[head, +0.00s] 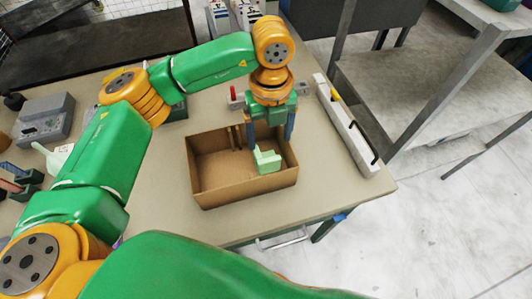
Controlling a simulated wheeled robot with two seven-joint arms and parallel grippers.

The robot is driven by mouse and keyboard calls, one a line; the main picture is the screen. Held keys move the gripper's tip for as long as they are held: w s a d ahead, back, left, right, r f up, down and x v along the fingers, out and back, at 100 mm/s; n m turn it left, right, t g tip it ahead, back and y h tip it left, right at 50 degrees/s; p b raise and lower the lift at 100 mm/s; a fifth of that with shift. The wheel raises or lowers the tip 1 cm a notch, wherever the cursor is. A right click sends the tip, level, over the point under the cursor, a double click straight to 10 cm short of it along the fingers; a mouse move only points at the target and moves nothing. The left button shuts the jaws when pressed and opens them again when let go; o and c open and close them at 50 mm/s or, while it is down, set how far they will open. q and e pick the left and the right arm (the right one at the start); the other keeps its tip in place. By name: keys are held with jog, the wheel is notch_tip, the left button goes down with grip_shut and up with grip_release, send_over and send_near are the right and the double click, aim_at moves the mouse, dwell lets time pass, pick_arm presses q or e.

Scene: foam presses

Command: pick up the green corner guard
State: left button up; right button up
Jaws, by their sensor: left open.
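The light green corner guard (267,161) is in the right part of an open cardboard box (243,191) on the table. My left gripper (268,147) is over the right side of the box, pointing down, with its fingers apart. One finger is to the left of the guard's top and the other to its right. I cannot tell whether either finger touches the guard. My right gripper is not in view; a green arm link crosses the bottom of the picture.
The box walls stand around the guard. A long white rail (347,127) lies along the table's right edge. A grey device (43,119) and small items sit at the left. A metal shelf (420,85) stands at the right. The table in front of the box is clear.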

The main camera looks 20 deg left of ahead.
pick_arm(q)
jog(key=b, duration=0.3)
send_over(269, 161)
notch_tip(269, 161, down, 4)
jog(key=shift+f, duration=0.1)
jog(key=shift+f+b, duration=0.35)
jog(key=shift+b, duration=0.15)
jog(key=shift+w+f, duration=0.15)
jog(key=shift+f+p, duration=0.3)
jog(key=shift+p, duration=0.1)
jog(key=f+p, duration=0.1)
jog(key=f, duration=0.2)
jog(key=f+p, duration=0.1)
jog(key=f, duration=0.1)
jog(key=shift+s+f+p, duration=0.25)
jog(key=shift+f+p, duration=0.05)
jog(key=shift+w+f, duration=0.1)
jog(key=shift+f, duration=0.2)
jog(key=c, duration=1)
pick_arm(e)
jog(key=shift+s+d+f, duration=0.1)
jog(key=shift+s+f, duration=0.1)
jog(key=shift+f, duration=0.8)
